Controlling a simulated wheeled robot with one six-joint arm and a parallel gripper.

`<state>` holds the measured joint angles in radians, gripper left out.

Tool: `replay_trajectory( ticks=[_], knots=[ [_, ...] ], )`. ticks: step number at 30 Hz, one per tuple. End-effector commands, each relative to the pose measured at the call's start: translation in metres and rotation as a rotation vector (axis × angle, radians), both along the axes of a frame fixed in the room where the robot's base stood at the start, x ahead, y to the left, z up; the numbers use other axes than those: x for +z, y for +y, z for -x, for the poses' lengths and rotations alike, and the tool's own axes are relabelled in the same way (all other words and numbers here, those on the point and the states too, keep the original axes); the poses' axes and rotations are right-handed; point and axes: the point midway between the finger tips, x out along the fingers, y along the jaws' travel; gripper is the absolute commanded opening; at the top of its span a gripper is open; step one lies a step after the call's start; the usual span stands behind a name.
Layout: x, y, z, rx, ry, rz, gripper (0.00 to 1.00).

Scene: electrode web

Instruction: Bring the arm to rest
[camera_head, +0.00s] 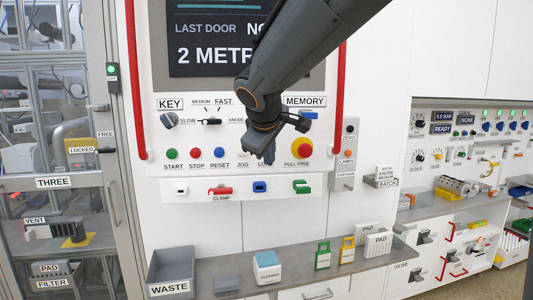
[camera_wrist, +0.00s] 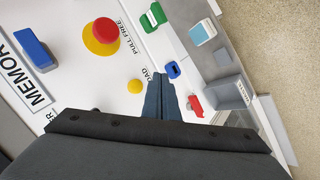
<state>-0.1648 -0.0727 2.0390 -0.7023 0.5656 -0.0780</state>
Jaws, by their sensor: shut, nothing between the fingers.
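My arm reaches down from the top of the head view, in front of the white control panel (camera_head: 230,190). My gripper (camera_head: 268,158) is at its lower end, shut and empty, and covers part of the button row near the LOAD label. In the wrist view the gripper (camera_wrist: 160,79) shows its dark fingers together in front of the panel face. A yellow button (camera_wrist: 135,86) lies just left of the fingertips there. The red PULL FREE knob (camera_head: 302,148) is right of the gripper and also shows in the wrist view (camera_wrist: 106,30).
Below the panel is a grey shelf (camera_head: 230,268) with a WASTE bin (camera_head: 171,268), a cleaner box (camera_head: 267,267) and PAD holders (camera_head: 377,243). Red vertical rails (camera_head: 131,75) flank the panel. A glass door marked THREE (camera_head: 55,182) is left; a second station is right.

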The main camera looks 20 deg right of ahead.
Motion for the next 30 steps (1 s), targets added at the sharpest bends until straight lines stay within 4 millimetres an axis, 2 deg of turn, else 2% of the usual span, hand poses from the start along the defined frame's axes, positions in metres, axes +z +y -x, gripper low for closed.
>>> replay_trajectory(
  ticks=[10, 11, 14, 17, 21, 24, 27, 30],
  knots=[
    [0.0, 0.0, 0.0, 0.0, 0.0, 0.0, 0.0],
    [-0.009, -0.001, 0.003, -0.008, 0.013, -0.01, 0.0],
    [-0.047, -0.004, 0.018, -0.05, 0.07, -0.067, 0.0],
    [-0.104, -0.007, 0.047, -0.125, 0.154, -0.159, 0.0],
    [-0.186, -0.011, 0.101, -0.271, 0.284, -0.303, 0.0],
    [-0.235, -0.01, 0.144, -0.39, 0.365, -0.399, 0.0],
    [-0.271, -0.009, 0.182, -0.499, 0.428, -0.476, 0.0],
    [-0.293, -0.007, 0.21, -0.586, 0.469, -0.528, 0.0]
  ],
)
